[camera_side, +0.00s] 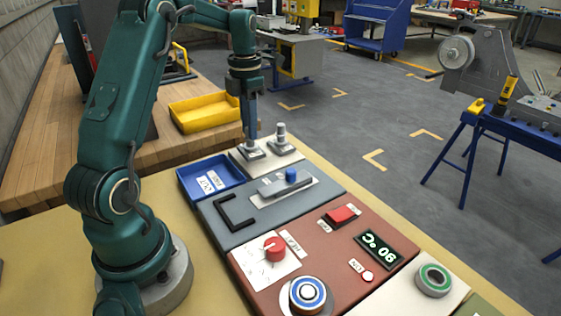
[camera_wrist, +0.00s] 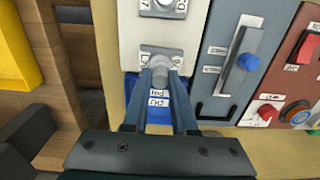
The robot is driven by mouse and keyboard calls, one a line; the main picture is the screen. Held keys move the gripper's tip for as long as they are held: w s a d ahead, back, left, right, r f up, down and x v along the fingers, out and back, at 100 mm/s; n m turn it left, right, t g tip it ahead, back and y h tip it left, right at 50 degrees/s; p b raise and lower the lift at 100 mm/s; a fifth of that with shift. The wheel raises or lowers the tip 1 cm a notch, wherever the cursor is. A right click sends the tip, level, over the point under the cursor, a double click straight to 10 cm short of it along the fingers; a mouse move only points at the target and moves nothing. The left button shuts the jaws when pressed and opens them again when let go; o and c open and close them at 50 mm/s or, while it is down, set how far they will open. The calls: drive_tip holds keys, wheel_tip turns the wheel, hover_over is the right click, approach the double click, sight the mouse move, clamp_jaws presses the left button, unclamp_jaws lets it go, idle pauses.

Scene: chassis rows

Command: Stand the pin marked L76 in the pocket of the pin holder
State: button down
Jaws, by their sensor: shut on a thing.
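My gripper (camera_side: 252,138) points down over the left of two grey holder blocks (camera_side: 250,153) on a white panel. In the wrist view its fingers (camera_wrist: 159,92) are closed around a grey round pin (camera_wrist: 158,66). The pin is at that block, which also shows in the wrist view (camera_wrist: 178,52). I cannot tell whether its foot is inside the pocket, and no marking on it can be read. The other block (camera_wrist: 165,8) holds another upright grey pin (camera_side: 281,131).
A blue tray (camera_side: 184,183) with white labels lies beside the panel. A grey panel with a blue-knobbed slider (camera_side: 290,176) and a red-brown panel with a red switch (camera_side: 340,214) and dial (camera_side: 274,248) adjoin. A yellow bin (camera_side: 205,110) stands behind on the wooden bench.

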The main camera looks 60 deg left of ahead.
drive_tip(key=shift+r, duration=0.9)
drive_tip(key=shift+s+d+f, duration=0.15)
drive_tip(key=shift+s+f, duration=0.05)
drive_tip(key=shift+s, duration=0.05)
drive_tip(key=s+d+r, duration=0.5)
drive_tip(key=s+d, duration=0.5)
drive_tip(key=d, duration=0.3)
drive_tip(key=shift+n, duration=0.3)
drive_tip(key=shift+w+d+f, duration=0.1)
drive_tip(key=shift+f, duration=1.85)
drive_tip(key=shift+d+f, duration=0.1)
drive_tip(key=shift+f, duration=1.85)
drive_tip(key=c, duration=0.6)
unclamp_jaws()
drive_tip(key=shift+c, duration=0.2)
